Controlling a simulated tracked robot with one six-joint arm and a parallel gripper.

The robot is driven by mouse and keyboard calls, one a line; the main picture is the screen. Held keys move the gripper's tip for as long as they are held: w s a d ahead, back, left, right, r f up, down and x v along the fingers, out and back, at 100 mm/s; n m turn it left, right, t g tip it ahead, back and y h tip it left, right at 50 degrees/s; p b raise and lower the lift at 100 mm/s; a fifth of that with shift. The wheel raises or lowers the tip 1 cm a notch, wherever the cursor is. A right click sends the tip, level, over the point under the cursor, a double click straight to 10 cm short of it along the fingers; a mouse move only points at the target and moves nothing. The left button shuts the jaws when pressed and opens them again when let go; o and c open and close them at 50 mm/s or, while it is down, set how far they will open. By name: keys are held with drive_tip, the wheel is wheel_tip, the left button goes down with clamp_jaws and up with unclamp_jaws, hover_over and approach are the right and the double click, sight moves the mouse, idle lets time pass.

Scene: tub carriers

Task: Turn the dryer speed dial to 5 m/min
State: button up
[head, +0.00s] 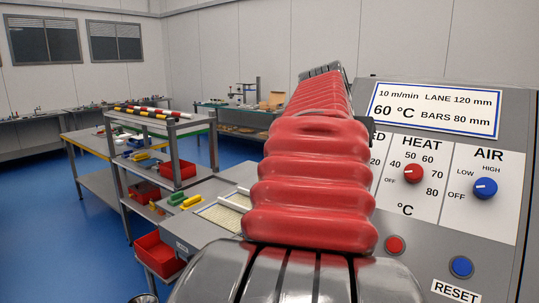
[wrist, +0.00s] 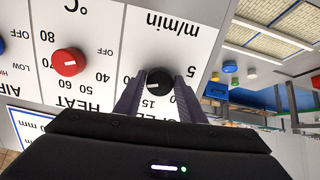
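The black speed dial (wrist: 160,82) sits on a white panel section marked "m/min", which appears upside down in the wrist view. Figures 5 and 15 show around it; other marks are partly hidden by my fingers. A short white mark on its face lies toward the picture's left. My gripper (wrist: 160,84) has one finger on each side of the dial; whether they touch it is unclear. In the head view my red-sleeved arm hides the dial and gripper. The display (head: 435,108) there reads 10 m/min, 60 °C, lane 120 mm, bars 80 mm.
Beside the speed section are the red heat knob (head: 413,173) and blue air knob (head: 485,188). Below are a red button (head: 394,244) and a blue button (head: 461,267) above a RESET label. A shelved carrier with red tubs (head: 177,170) stands left; blue floor is open beyond.

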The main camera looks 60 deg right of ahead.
drive_tip(key=c, duration=0.6)
drive_tip(key=shift+c, duration=0.2)
